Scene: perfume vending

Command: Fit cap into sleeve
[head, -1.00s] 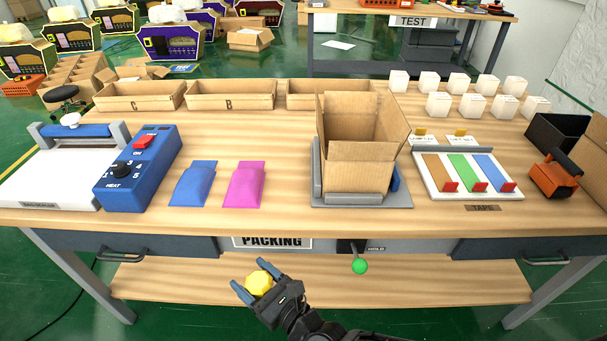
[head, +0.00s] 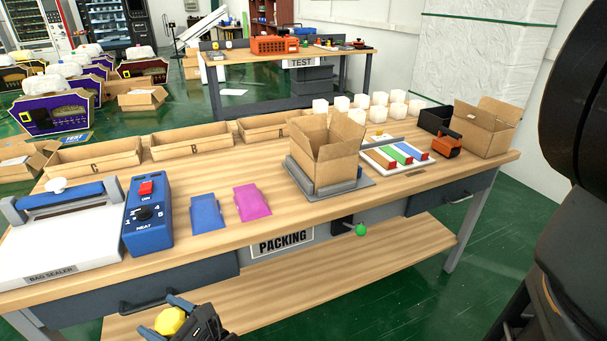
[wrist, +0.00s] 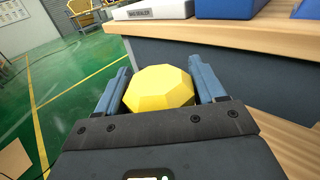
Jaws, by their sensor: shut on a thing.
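A yellow faceted cap (wrist: 160,88) sits between the two blue-grey fingers of my gripper (wrist: 162,84) in the wrist view. In the head view my gripper (head: 172,318) is at the bottom, left of centre, in front of the packing bench and below its top. The yellow cap (head: 170,321) shows there too. My gripper is shut on the cap, which is clear of the bench. I cannot pick out a sleeve for the cap in these frames.
The packing bench (head: 330,208) holds a bag sealer (head: 70,240), a blue heat box (head: 147,215), blue and pink pouches, an open carton (head: 325,155) and several white cubes. A lower shelf (head: 300,285) is bare. A test bench (head: 350,65) stands behind. Green floor is open at right.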

